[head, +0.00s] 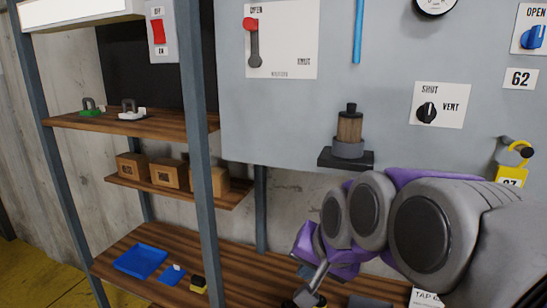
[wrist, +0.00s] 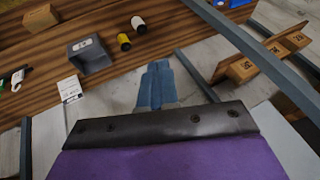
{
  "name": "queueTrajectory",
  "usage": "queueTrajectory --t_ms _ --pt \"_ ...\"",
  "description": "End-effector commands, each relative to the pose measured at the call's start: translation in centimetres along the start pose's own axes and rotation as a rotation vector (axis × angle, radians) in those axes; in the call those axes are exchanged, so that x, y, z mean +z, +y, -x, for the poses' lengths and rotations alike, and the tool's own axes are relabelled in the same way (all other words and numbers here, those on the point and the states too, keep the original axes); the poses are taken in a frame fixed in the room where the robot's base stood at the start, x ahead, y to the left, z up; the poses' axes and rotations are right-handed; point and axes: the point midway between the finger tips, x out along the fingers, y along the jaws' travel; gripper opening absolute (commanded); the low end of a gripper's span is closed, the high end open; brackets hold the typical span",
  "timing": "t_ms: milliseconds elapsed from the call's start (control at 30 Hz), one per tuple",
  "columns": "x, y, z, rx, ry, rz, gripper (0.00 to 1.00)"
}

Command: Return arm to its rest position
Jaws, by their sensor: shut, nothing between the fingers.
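My arm (head: 430,232), with grey joints and purple links, reaches in from the right of the head view, in front of the grey panel and over the lower bench. It is bent, and its far end points down toward the bench. In the wrist view my gripper (wrist: 157,85) shows as blue-grey fingers closed together beyond a dark bar and purple body. Nothing is between the fingers. They are over the bench area, apart from the things on it. In the head view the fingertips are hard to make out behind the arm.
The wooden bench (head: 150,243) holds a blue tray (head: 140,261), and a grey box (wrist: 90,56) and small spools (wrist: 124,42) lie near my gripper. A shelf post (head: 200,150) and cartons (head: 170,174) stand left. The panel (head: 290,110) carries a jutting holder (head: 346,158) and a yellow tag (head: 511,176).

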Motion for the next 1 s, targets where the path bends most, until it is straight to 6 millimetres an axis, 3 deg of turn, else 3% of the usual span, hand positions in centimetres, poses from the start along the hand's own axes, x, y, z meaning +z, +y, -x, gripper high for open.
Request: queueTrajectory --t_ms 33,200,400,500,600,700,1000 --pt "2.6 2.5 -2.1 0.046 -0.043 0.03 0.0" --pt "10.8 9.9 -6.2 0.185 -0.21 0.143 0.0" --pt "20.5 17.9 -9.2 0.299 -0.426 0.246 0.0" --pt "24.2 20.8 -9.8 0.333 -0.518 0.277 0.0" --pt "26.7 22.6 -10.1 0.349 -0.579 0.298 0.0" --pt "27.8 23.4 -10.1 0.355 -0.609 0.307 0.0" --pt "28.0 23.4 -10.1 0.356 -0.612 0.309 0.0"
